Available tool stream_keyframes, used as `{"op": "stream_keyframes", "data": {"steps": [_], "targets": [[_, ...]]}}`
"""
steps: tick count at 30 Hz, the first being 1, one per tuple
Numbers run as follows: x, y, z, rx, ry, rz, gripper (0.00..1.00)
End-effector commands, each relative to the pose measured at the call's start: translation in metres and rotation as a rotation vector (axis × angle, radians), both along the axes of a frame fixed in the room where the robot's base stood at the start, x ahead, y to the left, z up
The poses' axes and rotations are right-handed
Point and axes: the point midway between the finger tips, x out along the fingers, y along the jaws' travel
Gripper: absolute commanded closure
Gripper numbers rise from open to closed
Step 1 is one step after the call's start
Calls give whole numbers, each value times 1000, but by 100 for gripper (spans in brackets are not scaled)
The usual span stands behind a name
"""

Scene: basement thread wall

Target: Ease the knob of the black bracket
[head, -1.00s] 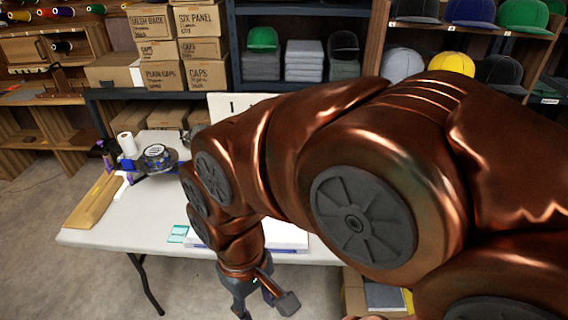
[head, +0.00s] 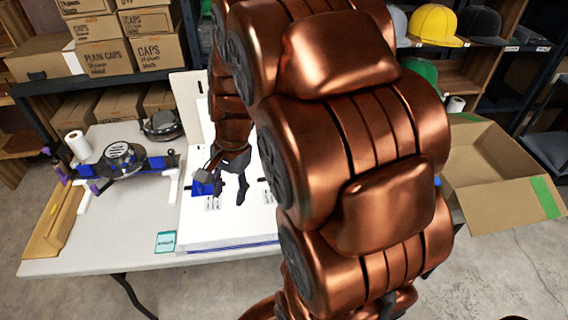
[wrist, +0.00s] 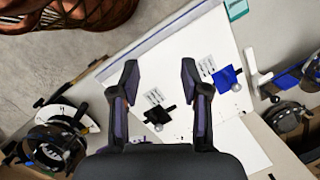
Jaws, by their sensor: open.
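The black bracket (wrist: 157,115) lies on the white board (wrist: 172,62), with a small round pale knob at its lower edge and a printed label beside it. In the head view my arm hides most of that area, and I cannot clearly make the bracket out. A blue bracket (wrist: 227,77) with a similar knob is to its right in the wrist view; it also shows in the head view (head: 203,186). My gripper (wrist: 159,66) is open and empty above the board, its fingers on either side of the black bracket in the picture, apart from it. It also shows in the head view (head: 226,188).
A cap-hoop device with blue parts (head: 122,160) and a paper roll (head: 77,145) stand at the left. An open cardboard box (head: 500,205) is at the right.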

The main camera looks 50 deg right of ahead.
Motion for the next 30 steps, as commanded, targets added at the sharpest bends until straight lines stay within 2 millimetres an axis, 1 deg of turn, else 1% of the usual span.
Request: {"op": "stream_keyframes", "data": {"steps": [1,5,6,8,10,11,12,14,15,16,18,21,24,25,27,30], "targets": [[13,-17,-10,14,4,-109,54],[44,-58,-27,47,2,-384,54],[53,-73,-33,56,0,-469,54],[64,-95,-43,74,0,-597,54],[75,-122,-54,95,-2,-744,54],[80,-134,-59,106,-3,-807,54],[84,-151,-67,120,0,-891,54],[90,-176,-78,141,-1,-1017,54],[93,-194,-86,156,-2,-1102,54],[95,-207,-92,166,-3,-1161,54],[97,-235,-104,190,-6,-1291,54],[97,-267,-120,224,-3,-1447,54],[96,-291,-131,250,-5,-1559,54],[95,-296,-133,255,-6,-1582,54],[95,-306,-137,266,-9,-1625,54],[95,-311,-140,273,-10,-1654,54]]}}
